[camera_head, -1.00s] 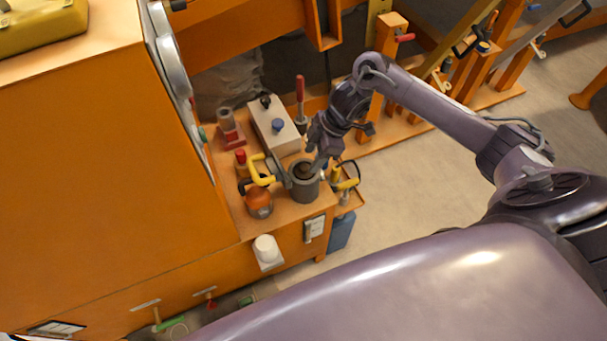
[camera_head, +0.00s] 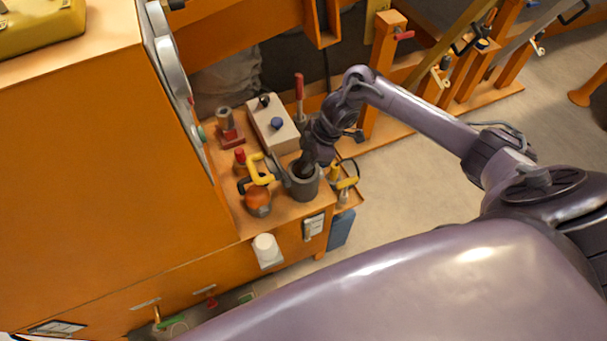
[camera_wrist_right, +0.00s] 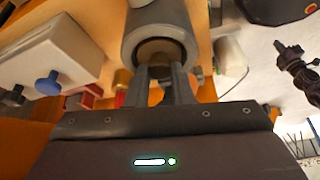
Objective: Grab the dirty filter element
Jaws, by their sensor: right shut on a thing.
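The grey cylindrical housing (camera_head: 304,190) stands at the front right of the orange bench in the head view. In the right wrist view its thick grey rim (camera_wrist_right: 131,33) surrounds the brown dirty filter element (camera_wrist_right: 160,48). My right gripper (camera_head: 305,166) reaches down into the housing's open top from the upper right. In the right wrist view its two fingers (camera_wrist_right: 164,72) are shut on the element, which still sits inside the housing. The gripper hides most of the element in the head view. My left gripper is not in view.
A yellow handle (camera_head: 258,170) and an orange rounded part (camera_head: 258,201) stand just left of the housing. A white box with knobs (camera_head: 272,127) and a red-handled lever (camera_head: 299,88) are behind. A tall orange cabinet (camera_head: 100,160) bounds the left. Open floor (camera_head: 400,200) lies right.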

